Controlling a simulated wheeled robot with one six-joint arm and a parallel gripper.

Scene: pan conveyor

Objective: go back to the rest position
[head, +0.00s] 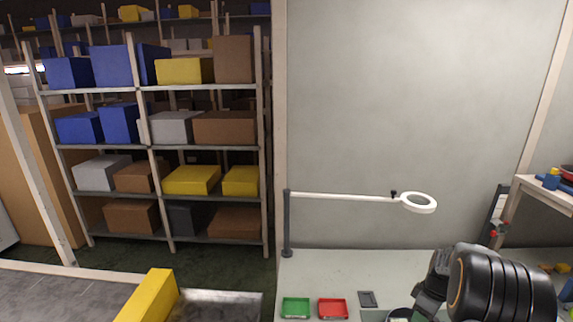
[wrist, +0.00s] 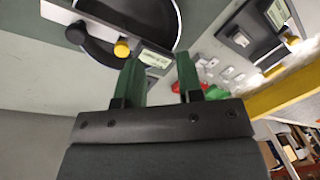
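My gripper (wrist: 159,64) shows in the wrist view with two green fingers apart and nothing seen held between them. Beyond the fingers is a dark device with a round dark part (wrist: 135,22), a yellow knob (wrist: 122,48), a black knob (wrist: 76,33) and a pale label. I cannot tell if the fingers touch it; they look apart from it. In the head view my dark arm is at the lower right, over the bench, and the fingertips are not clear there.
A pale bench (head: 330,270) carries a green tray (head: 296,307), a red tray (head: 333,308), a small dark plate (head: 368,299) and a ring lamp (head: 418,203) on a post. A yellow beam (head: 148,297) stands front left. Shelves of boxes (head: 192,180) stand behind.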

